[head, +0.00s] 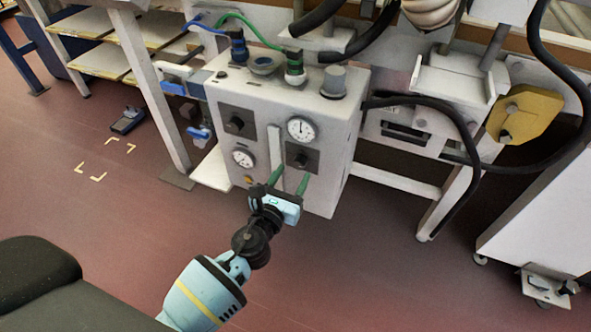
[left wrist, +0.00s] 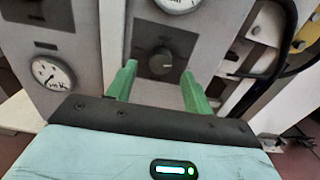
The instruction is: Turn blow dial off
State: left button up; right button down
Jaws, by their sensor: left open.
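A white control box (head: 275,105) stands ahead with two black dials on dark square plates. The upper left dial (head: 236,123) sits beside a round gauge (head: 301,129). The lower right dial (head: 300,159) is right of another gauge (head: 243,158). My left gripper (head: 289,181) is open and empty, its green fingers pointing at the lower right dial from just below. In the left wrist view this dial (left wrist: 160,61) lies between and beyond the fingertips, apart from them. I cannot read any labels that tell which dial is blow. My right gripper is out of view.
Green and blue hoses with fittings (head: 294,68) rise from the box top. A black hose (head: 440,108) loops on the right near a yellow part (head: 525,115). A white wheeled cabinet (head: 545,215) stands right. The floor in front is clear.

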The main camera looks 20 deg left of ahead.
aim_at(300, 162)
pick_arm(q)
jog(key=shift+w, duration=1.45)
jog(key=c, duration=1)
